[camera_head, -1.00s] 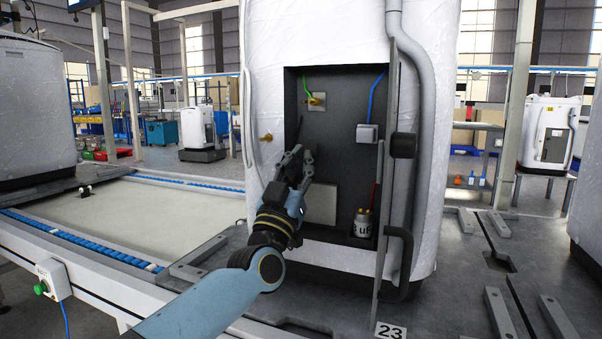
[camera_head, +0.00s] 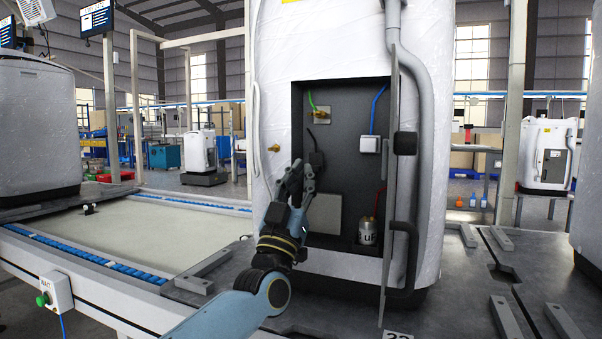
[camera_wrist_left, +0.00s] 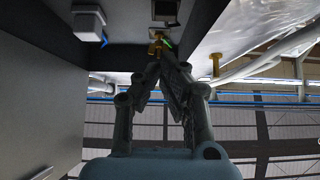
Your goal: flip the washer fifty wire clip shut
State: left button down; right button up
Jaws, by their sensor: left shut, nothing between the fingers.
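The washer (camera_head: 350,30) is a tall white machine with an open dark compartment in its front. Inside are a brass fitting on a pale plate with a green wire (camera_head: 321,114), a grey box with a blue wire (camera_head: 370,144), and a black block with a black lead (camera_head: 316,160). I cannot tell which of these is the wire clip. My left gripper (camera_head: 300,172) is shut and empty at the compartment's left edge, just below the black block. In the left wrist view, its closed fingers (camera_wrist_left: 163,60) overlap the brass fitting's lower part (camera_wrist_left: 156,47); contact is unclear.
A silver capacitor (camera_head: 367,232) stands low in the compartment, and a grey pipe (camera_head: 425,100) runs down its right. A brass knob (camera_head: 274,148) sticks out left of the opening. A conveyor (camera_head: 120,225) lies to the left.

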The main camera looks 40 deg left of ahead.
pick_arm(q)
jog(key=v, duration=1)
jog(key=shift+s, duration=0.25)
pick_arm(e)
jog(key=shift+s+d+f, duration=0.1)
jog(key=shift+s+f, duration=0.05)
jog(key=shift+s, duration=0.4)
jog(key=shift+s+d+f, duration=0.1)
jog(key=shift+s, duration=0.4)
pick_arm(q)
jog(key=shift+f, duration=0.1)
